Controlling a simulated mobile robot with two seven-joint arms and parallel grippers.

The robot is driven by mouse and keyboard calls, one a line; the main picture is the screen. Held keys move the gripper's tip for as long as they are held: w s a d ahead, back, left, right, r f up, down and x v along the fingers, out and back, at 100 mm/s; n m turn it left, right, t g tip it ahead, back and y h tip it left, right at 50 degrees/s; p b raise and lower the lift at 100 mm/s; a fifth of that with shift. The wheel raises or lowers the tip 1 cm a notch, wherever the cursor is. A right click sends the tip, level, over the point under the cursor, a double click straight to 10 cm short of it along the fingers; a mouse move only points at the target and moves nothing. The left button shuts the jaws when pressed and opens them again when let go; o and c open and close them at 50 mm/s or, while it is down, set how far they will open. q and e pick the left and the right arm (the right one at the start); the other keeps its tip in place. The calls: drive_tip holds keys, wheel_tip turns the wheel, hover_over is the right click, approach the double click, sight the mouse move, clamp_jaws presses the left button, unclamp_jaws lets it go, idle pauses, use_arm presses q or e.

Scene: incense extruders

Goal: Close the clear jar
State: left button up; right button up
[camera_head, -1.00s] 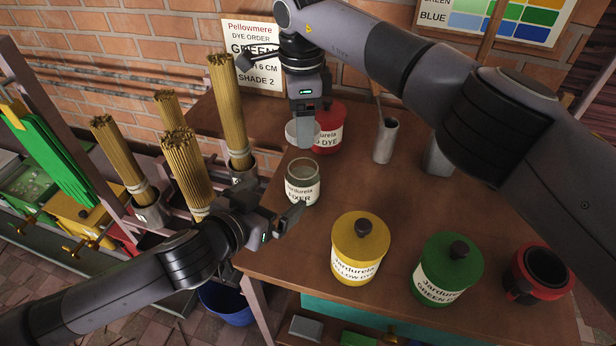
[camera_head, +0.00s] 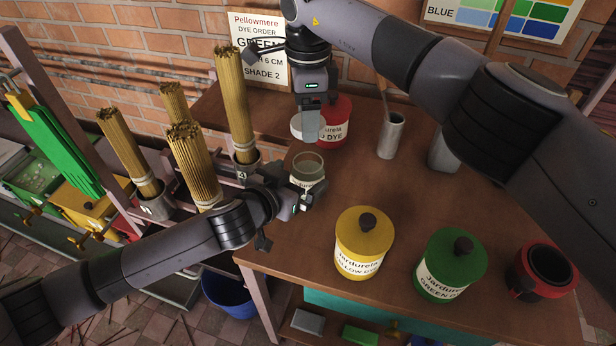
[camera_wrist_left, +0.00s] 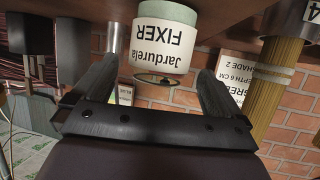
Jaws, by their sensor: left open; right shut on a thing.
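The clear jar (camera_head: 307,170), labelled Jardurela FIXER, stands upright and open on the wooden table (camera_head: 400,210). Its label and rim also show upside down in the left wrist view (camera_wrist_left: 160,45). My left gripper (camera_head: 287,216) is open just in front of the jar. In the wrist view the jar lies between and just beyond its fingers; I cannot tell whether they touch it. My right gripper (camera_head: 310,125) is shut on a pale round lid (camera_head: 297,127), held above and behind the jar. The gripper partly hides the lid.
A red jar (camera_head: 336,122) stands close behind my right gripper. A yellow jar (camera_head: 360,243) and a green jar (camera_head: 449,265), both lidded, stand in front and to the right. Incense bundles (camera_head: 190,165) stand in holders at left. A grey cup (camera_head: 391,135) is behind.

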use_arm(q)
drive_tip(key=shift+x, duration=2.2)
drive_tip(key=c, duration=1.3)
drive_tip(key=shift+c, duration=0.2)
use_arm(e)
drive_tip(key=shift+f, duration=2.55)
drive_tip(key=shift+f, duration=0.85)
drive_tip(key=shift+f, duration=0.4)
